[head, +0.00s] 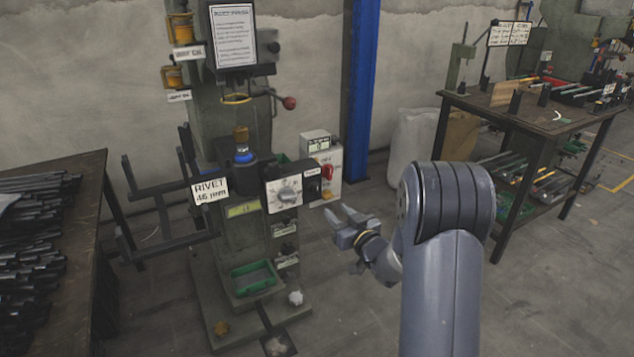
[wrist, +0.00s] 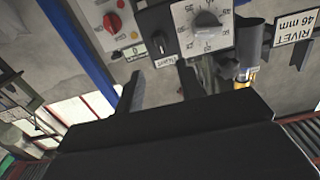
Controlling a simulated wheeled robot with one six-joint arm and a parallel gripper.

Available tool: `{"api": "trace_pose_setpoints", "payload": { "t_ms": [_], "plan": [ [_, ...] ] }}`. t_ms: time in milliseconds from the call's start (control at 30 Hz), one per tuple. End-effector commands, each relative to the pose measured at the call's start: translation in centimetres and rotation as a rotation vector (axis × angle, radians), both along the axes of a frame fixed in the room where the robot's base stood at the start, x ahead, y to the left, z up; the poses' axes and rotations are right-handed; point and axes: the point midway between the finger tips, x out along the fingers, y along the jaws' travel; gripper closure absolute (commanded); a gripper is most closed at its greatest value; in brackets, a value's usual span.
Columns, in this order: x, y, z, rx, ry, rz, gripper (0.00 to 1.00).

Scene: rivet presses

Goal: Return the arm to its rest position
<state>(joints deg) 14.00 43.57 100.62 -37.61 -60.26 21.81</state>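My arm (head: 440,250) rises from the bottom of the head view, bends at a large grey joint and reaches left toward the rivet press (head: 250,200). My gripper (head: 341,214) is in front and to the right of the press's control box, apart from it. In the wrist view my gripper (wrist: 160,80) shows two dark fingers spread apart with nothing between them. The control box with its grey dial (wrist: 206,24) and a start switch (wrist: 160,42) lies beyond the fingertips.
A white box with a red knob (head: 327,172) stands behind my gripper, near a blue post (head: 361,90). A table with dark bars (head: 85,190) is at the left, a workbench (head: 540,108) at the right. The floor (head: 560,270) right of my arm is clear.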

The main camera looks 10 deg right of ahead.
Motion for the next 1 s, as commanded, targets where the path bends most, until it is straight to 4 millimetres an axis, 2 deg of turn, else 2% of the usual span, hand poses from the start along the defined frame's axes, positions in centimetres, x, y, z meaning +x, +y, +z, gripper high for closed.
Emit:
{"api": "trace_pose_setpoints", "payload": {
  "t_ms": [167,400,600,800,1000],
  "plan": [
    [2.0,0.7,0.0,-0.001,-0.001,0.001,0.64],
    [6.0,2.1,0.0,0.0,-0.002,0.003,0.64],
    [8.6,2.9,-0.1,0.0,-0.001,0.001,0.64],
    [10.0,3.3,0.0,0.0,-0.001,0.0,0.64],
    [10.0,3.2,0.0,-0.017,-0.006,0.0,0.64]
  ]
}}
